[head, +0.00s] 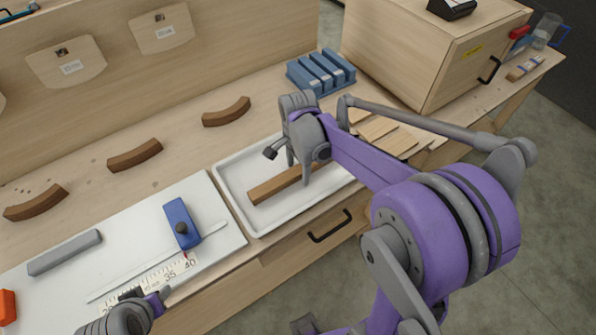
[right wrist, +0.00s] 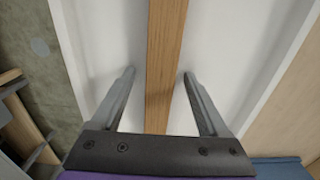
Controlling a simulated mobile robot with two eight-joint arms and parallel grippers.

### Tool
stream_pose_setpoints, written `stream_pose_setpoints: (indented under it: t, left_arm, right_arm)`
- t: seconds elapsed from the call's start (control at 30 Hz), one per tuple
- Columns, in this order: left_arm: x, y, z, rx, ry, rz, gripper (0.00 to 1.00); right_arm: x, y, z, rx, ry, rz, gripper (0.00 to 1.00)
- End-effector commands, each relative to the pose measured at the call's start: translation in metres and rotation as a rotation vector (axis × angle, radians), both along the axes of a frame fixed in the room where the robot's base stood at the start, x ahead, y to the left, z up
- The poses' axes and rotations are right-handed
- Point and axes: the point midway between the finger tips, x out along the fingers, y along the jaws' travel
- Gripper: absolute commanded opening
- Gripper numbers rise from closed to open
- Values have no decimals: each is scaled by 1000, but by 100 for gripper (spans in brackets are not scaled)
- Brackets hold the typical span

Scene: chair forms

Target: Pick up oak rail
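The oak rail (head: 275,186) is a straight brown wooden bar lying in a white tray (head: 232,201). My right gripper (head: 298,170) is over the tray at the rail's right part and hides some of it. In the right wrist view the rail (right wrist: 166,60) runs between the two fingers of my right gripper (right wrist: 158,78). The fingers are open, with a gap on each side of the rail. My left gripper (head: 150,302) shows only partly at the bottom left, away from the tray; its opening is unclear.
A white board (head: 130,235) with a blue stop block (head: 181,223) and a ruler lies left of the tray. Curved brown pieces (head: 135,155) lie behind. A blue rack (head: 321,72), light wood slats (head: 390,136) and a wooden cabinet (head: 430,60) stand toward the right.

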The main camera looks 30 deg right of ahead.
Motion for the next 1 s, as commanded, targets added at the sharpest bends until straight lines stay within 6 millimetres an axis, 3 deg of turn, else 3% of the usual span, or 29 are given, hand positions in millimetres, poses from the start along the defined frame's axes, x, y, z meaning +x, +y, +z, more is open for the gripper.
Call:
stream_pose_setpoints:
  t: [0.07,0.43,0.83,1.0]
  left_arm:
    - [0,0,0,0,0,0,50]
    - [0,0,0,0,0,0,50]
    - [0,0,0,0,0,0,50]
    - [1,0,2,0,-1,0,50]
  right_arm:
    - [0,0,0,0,0,0,65]
    - [0,0,0,0,0,0,0]
    - [0,0,2,0,0,0,0]
    - [0,0,15,0,0,0,0]
